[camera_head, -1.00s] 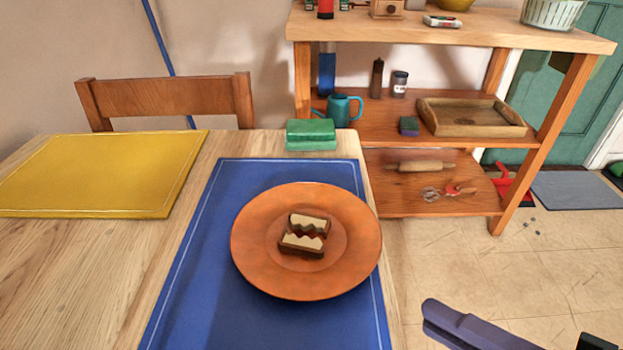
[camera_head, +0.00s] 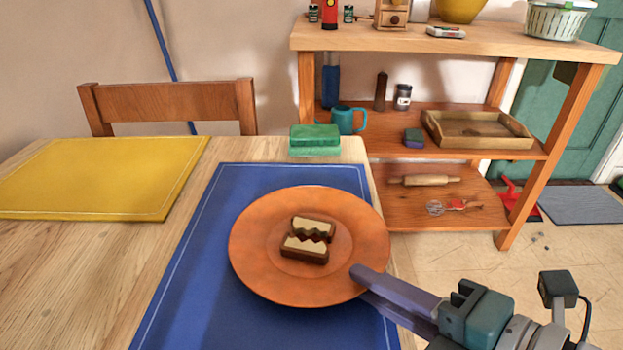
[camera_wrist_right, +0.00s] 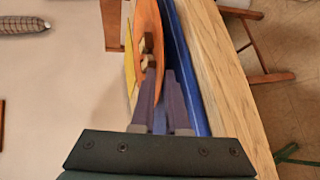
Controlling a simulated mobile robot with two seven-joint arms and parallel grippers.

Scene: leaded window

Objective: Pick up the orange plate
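The orange plate (camera_head: 265,265) lies flat on the blue placemat (camera_head: 195,275) near the table's right side. Two sandwich pieces (camera_head: 306,250) with light tops and dark sides rest in its middle. My right gripper (camera_head: 362,282) is at the plate's near right rim, one finger above the rim and the other lower, partly hidden by it. In the right wrist view, the plate (camera_wrist_right: 148,28) appears edge-on, with the gripper (camera_wrist_right: 162,75) fingers apart about the rim. Whether they touch it I cannot tell. My left gripper is not in view.
A green sponge-like block (camera_head: 315,139) sits behind the blue mat. A yellow placemat (camera_head: 100,175) lies at left, with a chair (camera_head: 170,105) behind the table. A wooden shelf unit (camera_head: 450,45) with kitchen items stands at back right.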

